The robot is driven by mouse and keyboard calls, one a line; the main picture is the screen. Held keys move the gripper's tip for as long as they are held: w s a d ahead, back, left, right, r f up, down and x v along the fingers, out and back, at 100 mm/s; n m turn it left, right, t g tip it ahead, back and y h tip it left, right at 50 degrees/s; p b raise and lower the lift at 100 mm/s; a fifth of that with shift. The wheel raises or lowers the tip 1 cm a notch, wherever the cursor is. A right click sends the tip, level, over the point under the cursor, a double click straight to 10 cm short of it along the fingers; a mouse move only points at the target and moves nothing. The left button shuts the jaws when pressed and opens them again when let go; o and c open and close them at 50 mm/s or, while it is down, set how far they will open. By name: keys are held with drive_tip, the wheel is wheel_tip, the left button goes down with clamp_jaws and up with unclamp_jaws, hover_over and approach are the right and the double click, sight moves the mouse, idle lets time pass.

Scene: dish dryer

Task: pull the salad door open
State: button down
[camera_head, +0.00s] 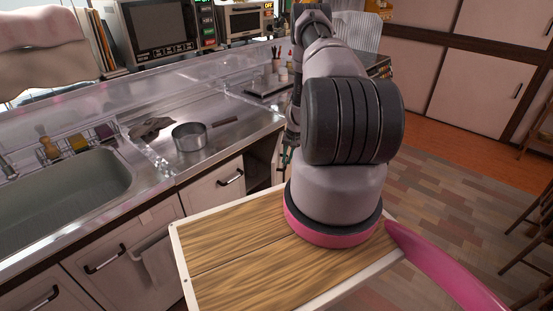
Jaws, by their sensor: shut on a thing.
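My arm reaches away from me over the right end of the counter and hides much of the cabinet front there. My gripper (287,156) shows only in part, as a small dark shape beside the counter's right end. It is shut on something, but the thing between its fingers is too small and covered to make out. A dark opening (261,168) with a shelf shows in the cabinet front just left of the gripper. No door marked as the salad door can be told apart, and how far any such door stands open is hidden.
A metal pot (189,137) stands on the steel counter, right of the sink (68,196). A drawer (214,189) with a dark handle is below it. Wooden chairs (536,212) stand at the right edge. The tiled floor (450,180) between is clear.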

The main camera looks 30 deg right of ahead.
drive_tip(key=d+n+g, duration=0.1)
drive_tip(key=d+n, duration=0.8)
drive_tip(key=d, duration=0.5)
drive_tip(key=shift+g, duration=0.4)
drive_tip(key=shift+d, duration=0.1)
drive_tip(key=c, duration=0.8)
unclamp_jaws()
drive_tip(key=shift+c, duration=0.2)
wheel_tip(320, 180, up, 11)
drive_tip(key=d, duration=0.2)
drive_tip(key=shift+w+f, duration=0.15)
